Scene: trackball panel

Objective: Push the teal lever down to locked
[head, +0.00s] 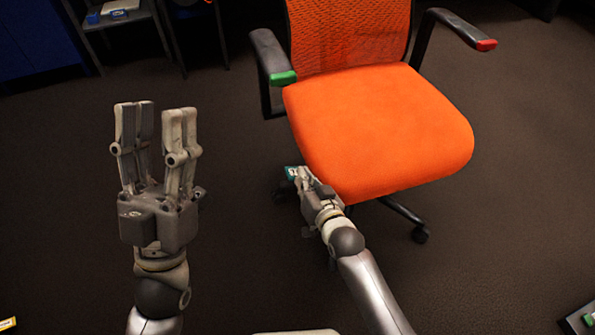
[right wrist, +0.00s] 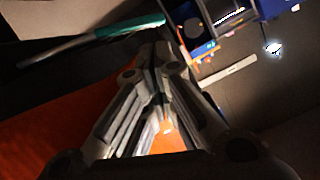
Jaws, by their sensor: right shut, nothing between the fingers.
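The orange chair's teal lever (head: 290,172) shows as a small teal tip at the left edge under the seat (head: 380,135). In the right wrist view its teal handle (right wrist: 130,26) sits on a dark grey rod, just beyond my fingertips. My right gripper (head: 299,174) is shut and empty, right beside the lever tip and partly covering it; I cannot tell whether they touch. Its closed fingers also show in the right wrist view (right wrist: 155,52). My left gripper (head: 156,108) is open and empty, raised left of the chair.
The chair has armrests with a green tip (head: 284,78) and a red tip (head: 486,45). Casters of the chair base stick out below the seat. A small table (head: 118,15) and a blue cabinet (head: 38,40) stand at the back left. The dark floor around the chair is mostly clear.

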